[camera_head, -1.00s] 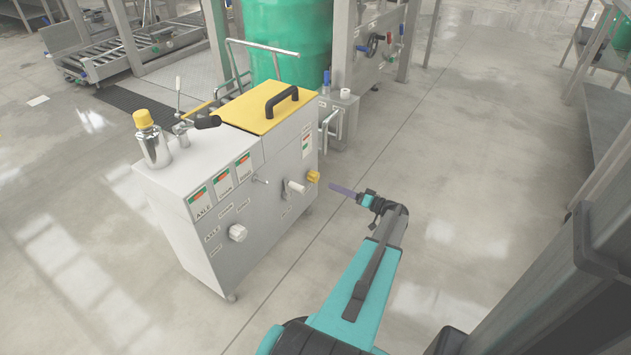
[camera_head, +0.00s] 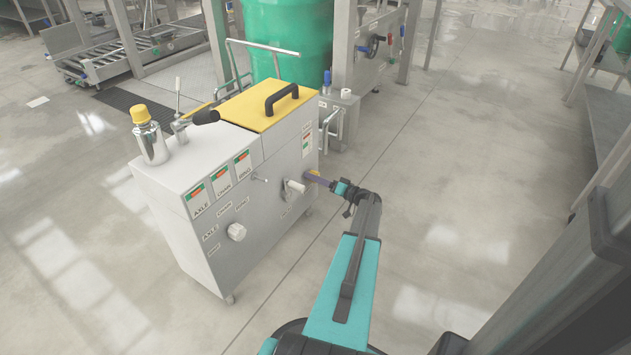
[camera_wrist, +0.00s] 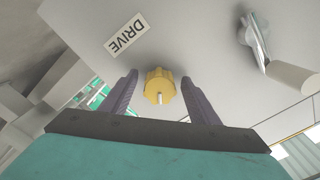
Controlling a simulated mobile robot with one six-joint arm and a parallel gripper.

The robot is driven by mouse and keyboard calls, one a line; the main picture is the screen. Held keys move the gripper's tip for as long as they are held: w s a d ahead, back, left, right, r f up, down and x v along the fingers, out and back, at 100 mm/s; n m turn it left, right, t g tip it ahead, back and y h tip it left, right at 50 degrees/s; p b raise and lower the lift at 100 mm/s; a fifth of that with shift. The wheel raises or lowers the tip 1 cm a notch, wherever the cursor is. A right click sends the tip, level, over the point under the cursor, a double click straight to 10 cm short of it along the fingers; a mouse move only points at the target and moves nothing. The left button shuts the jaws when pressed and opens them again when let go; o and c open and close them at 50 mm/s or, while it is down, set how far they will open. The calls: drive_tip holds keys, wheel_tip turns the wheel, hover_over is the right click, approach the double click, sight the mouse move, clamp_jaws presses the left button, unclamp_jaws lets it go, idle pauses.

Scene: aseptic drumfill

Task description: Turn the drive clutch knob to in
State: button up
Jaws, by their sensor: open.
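The drive clutch knob is a yellow ribbed knob (camera_wrist: 159,86) with a pale pointer mark, on the grey panel beside a DRIVE label (camera_wrist: 127,34) in the wrist view. My gripper (camera_wrist: 160,88) is open, with one purple finger on each side of the knob. Gaps show between the fingers and the knob, and I cannot tell that either touches. In the head view my gripper (camera_head: 316,178) is at the right face of the grey cabinet (camera_head: 262,220) and mostly hides the knob.
A white lever handle (camera_head: 294,187) sticks out left of the knob in the head view; it also shows at right in the wrist view (camera_wrist: 290,74). A white round knob (camera_head: 236,232) is farther left. Clear floor (camera_head: 440,180) lies right of the cabinet.

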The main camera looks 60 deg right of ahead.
drive_tip(key=c, duration=1)
drive_tip(key=shift+a, duration=0.2)
drive_tip(key=shift+d, duration=0.1)
drive_tip(key=shift+r+m, duration=0.1)
drive_tip(key=shift+m, duration=0.2)
drive_tip(key=m+p, duration=0.1)
drive_tip(key=m, duration=0.1)
drive_tip(key=m+p, duration=0.1)
drive_tip(key=m, duration=0.1)
drive_tip(key=m+p, duration=0.1)
drive_tip(key=m, duration=0.1)
drive_tip(key=shift+d+r, duration=0.15)
drive_tip(key=shift+r, duration=0.1)
drive_tip(key=m+p, duration=0.3)
drive_tip(key=m, duration=0.1)
drive_tip(key=shift+w+m, duration=0.1)
drive_tip(key=shift+m, duration=0.2)
